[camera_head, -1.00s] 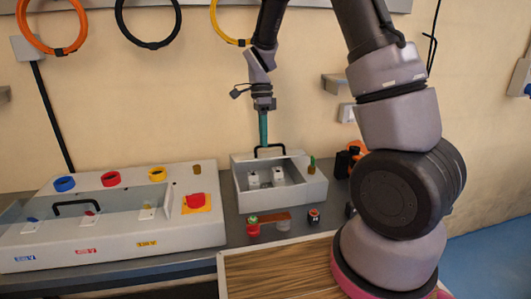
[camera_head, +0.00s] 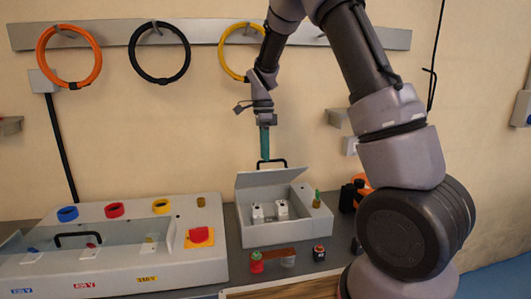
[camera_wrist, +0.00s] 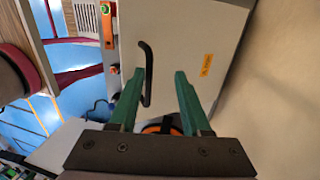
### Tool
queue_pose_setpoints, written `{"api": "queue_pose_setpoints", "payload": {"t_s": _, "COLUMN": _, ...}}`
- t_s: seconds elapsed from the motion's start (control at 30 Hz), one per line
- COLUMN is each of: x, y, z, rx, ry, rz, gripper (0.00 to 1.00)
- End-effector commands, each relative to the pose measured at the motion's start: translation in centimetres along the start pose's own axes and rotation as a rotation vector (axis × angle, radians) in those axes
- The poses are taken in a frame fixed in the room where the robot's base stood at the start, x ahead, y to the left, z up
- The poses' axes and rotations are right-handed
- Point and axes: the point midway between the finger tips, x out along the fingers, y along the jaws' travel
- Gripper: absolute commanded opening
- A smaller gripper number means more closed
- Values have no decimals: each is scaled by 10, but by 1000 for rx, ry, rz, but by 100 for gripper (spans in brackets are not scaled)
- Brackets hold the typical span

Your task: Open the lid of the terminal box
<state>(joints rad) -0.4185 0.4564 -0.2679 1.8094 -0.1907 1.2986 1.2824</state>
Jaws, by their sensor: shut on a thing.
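The terminal box (camera_head: 285,235) is a small grey box on the bench in the middle of the head view. Its grey lid (camera_head: 262,179) is raised at the back, tilted up, and two white parts show inside. My gripper (camera_head: 265,157) points down at the black handle (camera_head: 281,163) on the lid. In the wrist view, the green fingers of my gripper (camera_wrist: 158,75) straddle the handle (camera_wrist: 147,75), which lies closer to the left finger. The lid (camera_wrist: 185,60) bears an orange label there.
A long grey box (camera_head: 200,270) with coloured rings, a clear cover and a red button stands on the left. Small red, white and black items lie before the terminal box. Orange (camera_head: 69,55), black (camera_head: 160,52) and yellow coils hang on the wall behind.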

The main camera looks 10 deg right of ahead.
Motion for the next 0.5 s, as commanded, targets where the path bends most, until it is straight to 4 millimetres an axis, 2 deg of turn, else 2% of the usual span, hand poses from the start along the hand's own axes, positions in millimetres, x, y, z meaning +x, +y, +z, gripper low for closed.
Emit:
{"api": "queue_pose_setpoints", "payload": {"t_s": 0.03, "x": 1, "y": -7, "z": -1, "rx": -7, "ry": 5, "rz": -16, "gripper": 0}}
{"api": "queue_pose_setpoints", "payload": {"t_s": 0.07, "x": 1, "y": -7, "z": -1, "rx": -7, "ry": 5, "rz": -16, "gripper": 42}}
{"api": "queue_pose_setpoints", "payload": {"t_s": 0.5, "x": 1, "y": -6, "z": -1, "rx": -9, "ry": 5, "rz": -17, "gripper": 42}}
